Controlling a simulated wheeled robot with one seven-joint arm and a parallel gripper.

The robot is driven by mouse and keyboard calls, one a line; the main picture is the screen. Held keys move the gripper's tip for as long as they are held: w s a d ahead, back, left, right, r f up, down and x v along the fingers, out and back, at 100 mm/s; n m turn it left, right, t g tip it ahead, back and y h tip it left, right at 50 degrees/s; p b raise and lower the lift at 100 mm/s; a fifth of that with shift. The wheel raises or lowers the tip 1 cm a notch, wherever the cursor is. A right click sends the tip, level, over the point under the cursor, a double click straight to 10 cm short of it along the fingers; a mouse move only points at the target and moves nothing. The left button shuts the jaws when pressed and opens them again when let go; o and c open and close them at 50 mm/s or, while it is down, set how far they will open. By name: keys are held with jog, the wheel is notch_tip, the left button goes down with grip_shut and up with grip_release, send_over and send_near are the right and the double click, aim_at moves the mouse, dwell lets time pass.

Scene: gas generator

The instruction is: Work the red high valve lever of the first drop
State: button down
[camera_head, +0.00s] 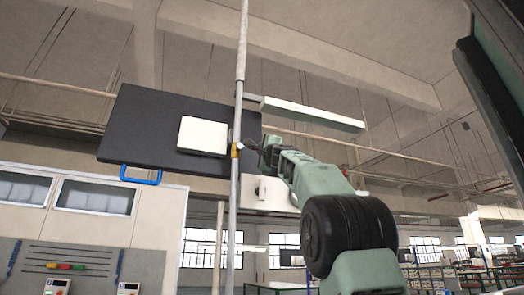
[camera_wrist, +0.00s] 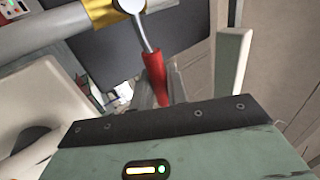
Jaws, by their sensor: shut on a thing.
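The red lever (camera_wrist: 155,72) shows in the wrist view, with a bent metal stem leading up to a round silver valve hub (camera_wrist: 130,5). My gripper (camera_wrist: 160,92) is shut on the red lever; its fingers are at the lever's lower end. A brass-coloured section (camera_wrist: 102,14) sits on the pipe beside the hub. In the head view, the vertical drop pipe (camera_head: 234,205) carries the small brass valve (camera_head: 237,149), and my gripper (camera_head: 258,148) is just right of it. The lever itself is too small to make out clearly there.
A dark panel (camera_head: 140,125) with a white box (camera_head: 203,136) hangs behind the pipe. A blue handle (camera_head: 140,176) is at lower left, above white cabinets (camera_head: 160,215). A long light fixture (camera_head: 312,113) hangs at upper right. A dark frame edge (camera_head: 490,90) is at far right.

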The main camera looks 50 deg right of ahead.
jog(key=shift+f, duration=0.1)
jog(key=c, duration=1.4)
grip_release()
jog(key=shift+c, duration=0.2)
jog(key=b+v, duration=1)
jog(key=v, duration=0.7)
jog(key=shift+s+b, duration=0.2)
jog(key=shift+b, duration=0.1)
